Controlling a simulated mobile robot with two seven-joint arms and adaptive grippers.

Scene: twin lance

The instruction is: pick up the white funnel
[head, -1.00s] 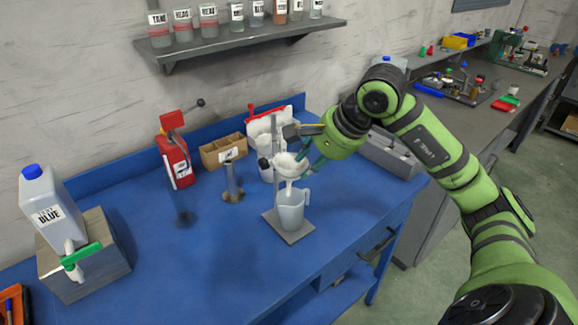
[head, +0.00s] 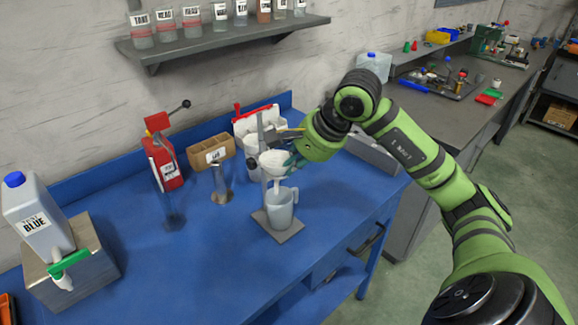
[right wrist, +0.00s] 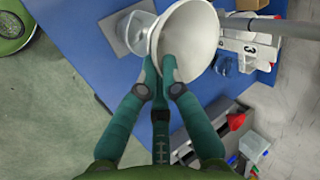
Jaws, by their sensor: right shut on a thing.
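The white funnel (head: 272,160) is above a clear pitcher (head: 282,208), its spout pointing down toward the pitcher's mouth. It also shows large in the right wrist view (right wrist: 190,38). My right gripper (head: 291,160) comes from the right and is shut on the funnel's side. In the right wrist view the two teal fingertips (right wrist: 160,72) meet at the funnel's wall. The pitcher stands upright on a grey plate (head: 290,235). Whether the spout's tip is inside the pitcher I cannot tell. My left gripper is not in view.
A metal stand post (head: 261,135) is close behind the funnel. A red dispenser (head: 162,165), a cardboard box (head: 205,154) and a white jug labelled blue (head: 35,215) are to the left.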

